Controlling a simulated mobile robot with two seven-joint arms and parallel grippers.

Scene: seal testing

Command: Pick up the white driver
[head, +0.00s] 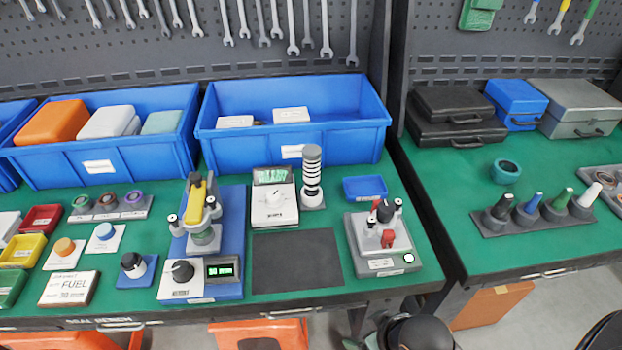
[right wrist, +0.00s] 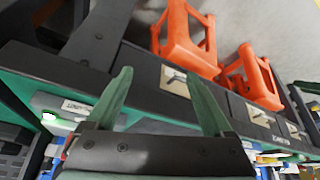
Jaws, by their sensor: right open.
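The white driver (head: 590,196) stands upright in the right end of a dark rack (head: 490,226) on the right bench. Black (head: 501,207), blue (head: 533,204) and green (head: 562,200) drivers stand in a row to its left. My right gripper (right wrist: 146,68) is open and empty in the right wrist view, with two green-grey fingers spread apart. In the head view my right arm shows at the bottom, below the left bench's front edge, well left of and nearer than the rack. The white driver is not visible in the right wrist view. My left gripper is out of view.
A teal ring (head: 507,171) lies behind the rack; a grey tray (head: 610,180) is at its right. Cases (head: 455,117) stand at the back of the right bench. The left bench is crowded with test fixtures. Orange stools (right wrist: 190,40) stand on the floor.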

